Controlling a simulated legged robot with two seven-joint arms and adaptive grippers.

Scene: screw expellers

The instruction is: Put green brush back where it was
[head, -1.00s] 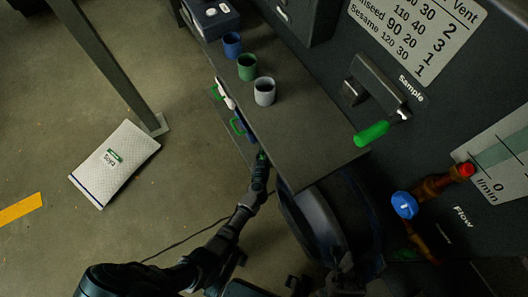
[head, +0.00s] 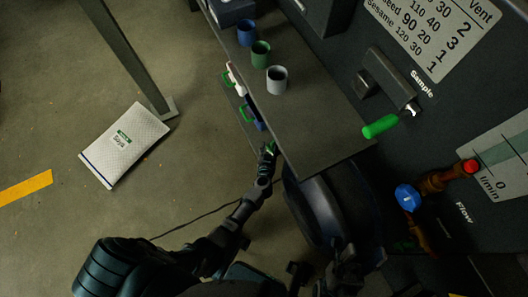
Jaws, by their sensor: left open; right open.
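A small green part, likely the green brush (head: 270,147), shows at the side edge of the dark shelf (head: 318,135). My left gripper (head: 268,152) is right at it, with open jaws; the fingers hide most of it, and I cannot tell whether it hangs on the shelf side. Along the same side are a white tool with a green handle (head: 235,80) and a blue tool with a green handle (head: 254,118). My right gripper (head: 345,264) is open and empty low in the view, in front of a dark bin, dim and hard to make out.
Blue (head: 246,34), green (head: 260,55) and grey (head: 277,81) cups stand on the shelf. A dark bin (head: 330,210) stands below its end. The machine with a green-handled sample lever (head: 381,126) is at right. A white Soya bag (head: 124,145) lies on the floor.

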